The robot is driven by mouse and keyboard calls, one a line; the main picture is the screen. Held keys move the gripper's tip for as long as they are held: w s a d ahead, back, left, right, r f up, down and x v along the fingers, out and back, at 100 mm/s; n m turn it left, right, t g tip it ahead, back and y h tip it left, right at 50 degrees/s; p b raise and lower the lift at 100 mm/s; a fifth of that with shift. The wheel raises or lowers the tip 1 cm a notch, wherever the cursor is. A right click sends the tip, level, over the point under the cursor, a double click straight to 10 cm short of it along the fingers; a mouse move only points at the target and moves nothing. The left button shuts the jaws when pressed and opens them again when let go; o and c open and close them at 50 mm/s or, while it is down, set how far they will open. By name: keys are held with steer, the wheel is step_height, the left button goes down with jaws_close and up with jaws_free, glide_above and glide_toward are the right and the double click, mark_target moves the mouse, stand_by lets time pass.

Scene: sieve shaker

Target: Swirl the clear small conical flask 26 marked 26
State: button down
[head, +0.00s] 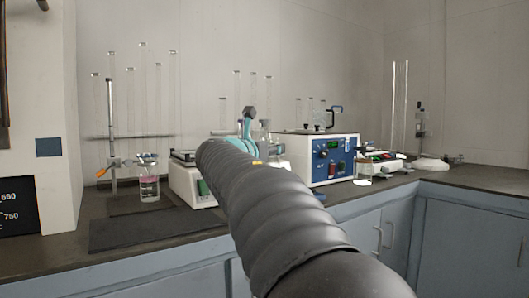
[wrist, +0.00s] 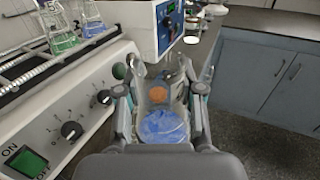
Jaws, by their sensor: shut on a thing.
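In the wrist view, a clear conical flask (wrist: 161,124) is between the two fingers of my gripper (wrist: 160,88), which is shut on it. Blue shows in its wider part, and an orange patch shows closer to the fingertips. I cannot read a number 26 on it. The flask is beside the front panel of a white machine with knobs and a green switch. In the head view my arm hides most of my gripper and I cannot make out the held flask for sure.
The white machine (wrist: 72,105) carries flasks with green (wrist: 64,40) and blue (wrist: 91,27) liquid behind a spring rail. A blue-fronted box (head: 333,160) stands to its right. A beaker with pink liquid (head: 149,188) stands left. The dark mat (head: 150,229) is bare.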

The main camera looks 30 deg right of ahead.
steer(key=shift+s+d+r+p, duration=0.25)
steer(key=shift+r+p, duration=0.2)
steer(key=shift+r, duration=0.2)
step_height(320, 180, up, 4)
steer(key=p, duration=0.4)
steer(key=shift+r, duration=0.25)
steer(key=shift+f, duration=0.1)
